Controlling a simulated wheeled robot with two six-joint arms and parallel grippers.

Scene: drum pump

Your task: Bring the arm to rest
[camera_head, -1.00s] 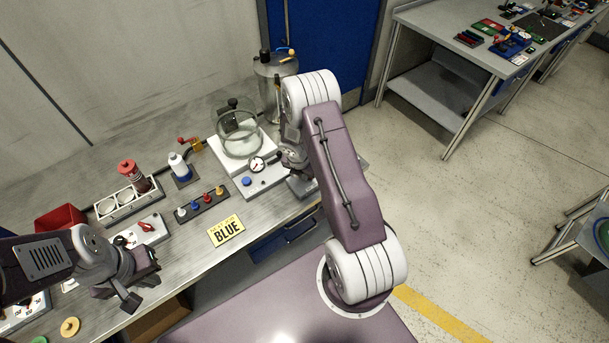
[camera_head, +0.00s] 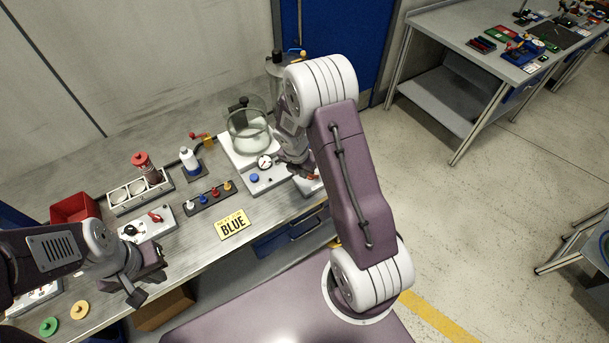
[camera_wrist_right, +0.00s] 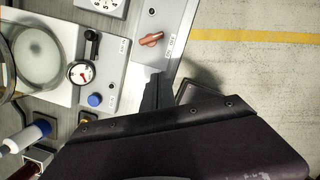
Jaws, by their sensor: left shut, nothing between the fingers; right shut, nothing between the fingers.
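My right arm reaches across the bench in the head view, with its right gripper (camera_head: 300,168) low at the bench's right end, beside the gauge panel (camera_head: 265,178). Its fingers are largely hidden there. In the right wrist view the right gripper's dark fingers (camera_wrist_right: 156,92) are together and empty, over a grey panel near an orange-red knob (camera_wrist_right: 151,39). My left gripper (camera_head: 138,294) is shut and empty over the front left of the bench, near the yellow disc (camera_head: 79,310) and green disc (camera_head: 49,326).
A red bin (camera_head: 74,207) is at left. Open floor (camera_head: 490,220) lies to the right.

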